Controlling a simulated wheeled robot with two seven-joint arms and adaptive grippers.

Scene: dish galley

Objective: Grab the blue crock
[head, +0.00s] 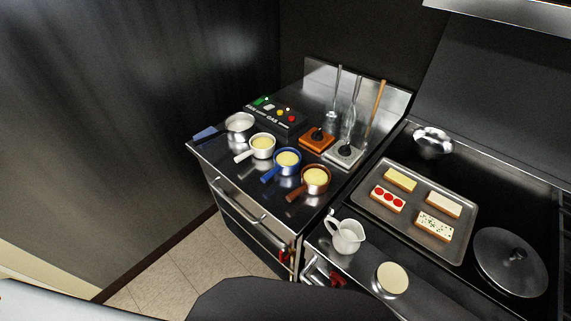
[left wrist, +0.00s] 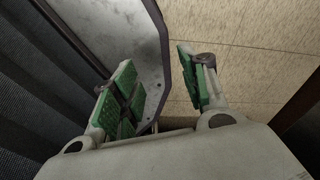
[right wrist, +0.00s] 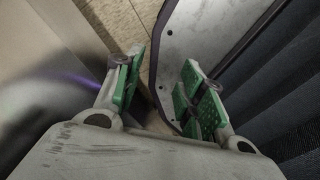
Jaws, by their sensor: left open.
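The blue crock (head: 287,161) is a small round pot with a blue handle and pale yellow contents. It stands upright on the steel counter in the head view, with its handle pointing to the lower left. A white crock (head: 261,146) stands to its left and a brown crock (head: 315,181) to its right, both with similar handles and contents. My left gripper (left wrist: 157,76) is open and empty in the left wrist view, over floor and part of my own body. My right gripper (right wrist: 163,80) is open and empty in the right wrist view. Neither gripper shows in the head view.
A metal saucepan (head: 240,126) stands left of the white crock. A control box (head: 277,117) and orange and grey blocks (head: 344,152) with upright utensils lie behind. A white pitcher (head: 348,236), a tray (head: 462,212) of slices and a lid (head: 511,262) are at right.

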